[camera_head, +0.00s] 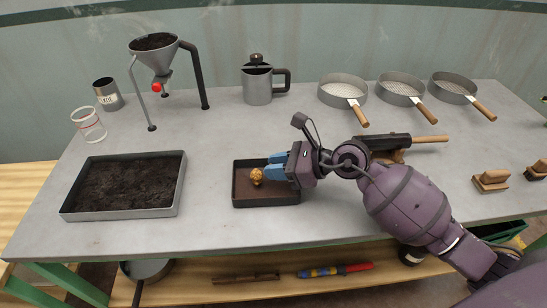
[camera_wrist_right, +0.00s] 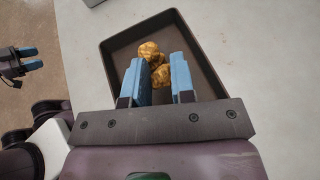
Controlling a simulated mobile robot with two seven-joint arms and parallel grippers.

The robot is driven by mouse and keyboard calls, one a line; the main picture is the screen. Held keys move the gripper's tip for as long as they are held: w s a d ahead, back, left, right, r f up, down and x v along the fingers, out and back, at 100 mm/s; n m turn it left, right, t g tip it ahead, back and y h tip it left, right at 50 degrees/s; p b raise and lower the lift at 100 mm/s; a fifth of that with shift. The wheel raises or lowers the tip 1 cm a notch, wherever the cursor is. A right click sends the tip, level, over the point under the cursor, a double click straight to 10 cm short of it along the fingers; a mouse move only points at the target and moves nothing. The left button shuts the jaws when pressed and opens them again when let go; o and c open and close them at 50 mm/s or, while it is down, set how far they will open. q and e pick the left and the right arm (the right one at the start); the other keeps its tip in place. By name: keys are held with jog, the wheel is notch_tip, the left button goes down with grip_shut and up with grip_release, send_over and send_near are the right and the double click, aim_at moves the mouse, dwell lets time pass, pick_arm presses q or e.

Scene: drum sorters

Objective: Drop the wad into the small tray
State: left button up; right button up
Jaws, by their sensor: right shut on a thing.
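The wad is a crumpled golden lump (camera_head: 256,176). In the right wrist view it (camera_wrist_right: 161,72) shows between and just beyond my blue fingertips. My right gripper (camera_head: 272,171) is shut on it, with its fingers (camera_wrist_right: 162,77) reaching over the small tray. The small tray is dark and shallow with a brown floor (camera_head: 242,194); its rim also shows in the right wrist view (camera_wrist_right: 221,62). I cannot tell whether the wad touches the tray floor. My left gripper (camera_wrist_right: 31,59) shows at the left edge of the right wrist view, its blue fingers apart and empty.
A larger tray of dark soil (camera_head: 182,180) lies to the left. A funnel on a stand (camera_head: 160,60), a glass (camera_head: 89,124), a tin (camera_head: 108,95) and a metal pot (camera_head: 257,86) stand behind. Sieves (camera_head: 343,91) line the back right. Brushes (camera_head: 491,181) lie at right.

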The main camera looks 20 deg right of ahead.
jog(key=shift+f, duration=0.35)
jog(key=shift+r, duration=0.1)
jog(key=o, duration=0.7)
jog(key=p+v, duration=0.1)
jog(key=v, duration=0.8)
jog(key=shift+s+d, duration=0.2)
jog(key=shift+d, duration=0.05)
jog(key=shift+s+d+r, duration=0.3)
jog(key=shift+s+d, duration=0.05)
jog(key=shift+d, duration=0.15)
